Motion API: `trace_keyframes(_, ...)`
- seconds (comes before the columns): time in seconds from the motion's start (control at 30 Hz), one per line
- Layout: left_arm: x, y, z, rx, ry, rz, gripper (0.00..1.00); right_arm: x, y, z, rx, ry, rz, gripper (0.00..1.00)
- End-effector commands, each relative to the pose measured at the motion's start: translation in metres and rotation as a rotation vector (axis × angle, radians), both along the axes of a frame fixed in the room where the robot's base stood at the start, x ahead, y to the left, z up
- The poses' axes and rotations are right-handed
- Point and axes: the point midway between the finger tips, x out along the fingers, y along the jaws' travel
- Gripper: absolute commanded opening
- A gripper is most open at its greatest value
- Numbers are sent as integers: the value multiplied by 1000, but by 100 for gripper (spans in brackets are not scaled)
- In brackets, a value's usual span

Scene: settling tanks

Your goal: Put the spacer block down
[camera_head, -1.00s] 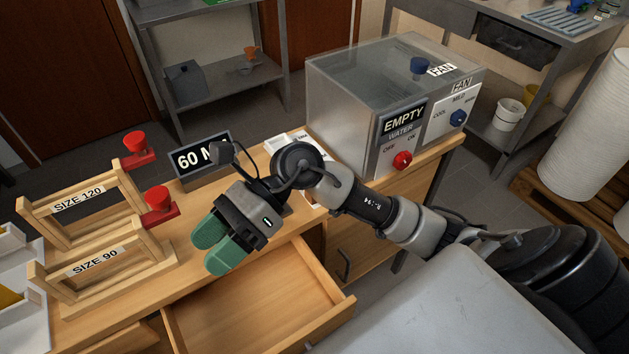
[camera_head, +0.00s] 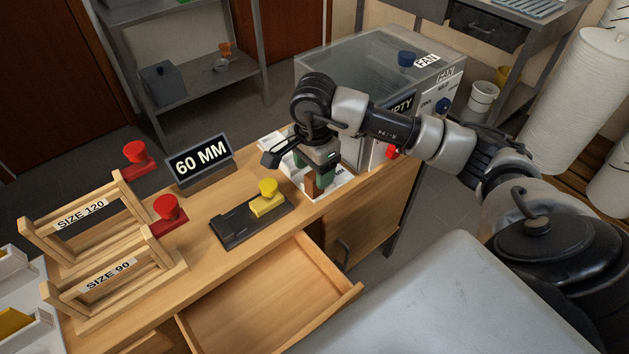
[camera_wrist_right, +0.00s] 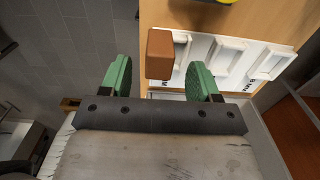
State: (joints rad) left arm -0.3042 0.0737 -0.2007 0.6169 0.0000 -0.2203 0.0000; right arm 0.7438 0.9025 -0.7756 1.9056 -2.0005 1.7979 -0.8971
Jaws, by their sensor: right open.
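The spacer block, a reddish-brown block (camera_head: 310,183), stands at the white slotted tray (camera_head: 342,188) on the wooden bench. The right wrist view shows the block (camera_wrist_right: 160,53) by the left part of the tray (camera_wrist_right: 232,60). My right gripper (camera_head: 314,172) points down over the block, its green fingers apart. In the wrist view the block lies between the lines of the fingers (camera_wrist_right: 160,72), with a gap on each side. I cannot tell whether the block's base is fully in a slot. My left gripper is not in view.
A black plate with a yellow-knobbed piece (camera_head: 267,200) lies left of the tray, before the "60 MM" sign (camera_head: 200,160). Wooden size frames (camera_head: 100,240) and red-knobbed pieces (camera_head: 168,212) stand further left. A clear-topped tank (camera_head: 375,85) is behind right. An open drawer (camera_head: 275,290) juts out in front.

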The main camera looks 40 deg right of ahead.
Motion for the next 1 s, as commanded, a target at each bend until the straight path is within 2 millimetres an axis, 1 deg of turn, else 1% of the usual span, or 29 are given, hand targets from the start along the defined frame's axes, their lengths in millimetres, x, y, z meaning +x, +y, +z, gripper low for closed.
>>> trace_keyframes(0.03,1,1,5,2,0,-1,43,-1,0,-6,1,5,-1,62)
trace_keyframes(0.13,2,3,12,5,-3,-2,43,-2,-1,-22,1,7,-1,62)
trace_keyframes(0.2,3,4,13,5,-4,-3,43,-1,-1,-33,2,4,-2,62)
trace_keyframes(0.3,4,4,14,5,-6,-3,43,-1,-1,-42,1,2,-1,62)
trace_keyframes(0.4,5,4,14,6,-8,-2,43,-1,-1,-45,1,0,0,62)
trace_keyframes(0.57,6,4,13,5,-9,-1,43,-1,-1,-45,1,0,0,62)
trace_keyframes(0.9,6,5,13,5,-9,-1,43,-1,-1,-45,1,0,-1,10)
trace_keyframes(0.93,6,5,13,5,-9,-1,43,-1,-1,-44,1,0,-1,8)
trace_keyframes(0.97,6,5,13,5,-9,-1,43,-1,-1,-44,1,0,-1,5)
trace_keyframes(1.0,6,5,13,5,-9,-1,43,-1,-1,-44,1,0,-1,5)
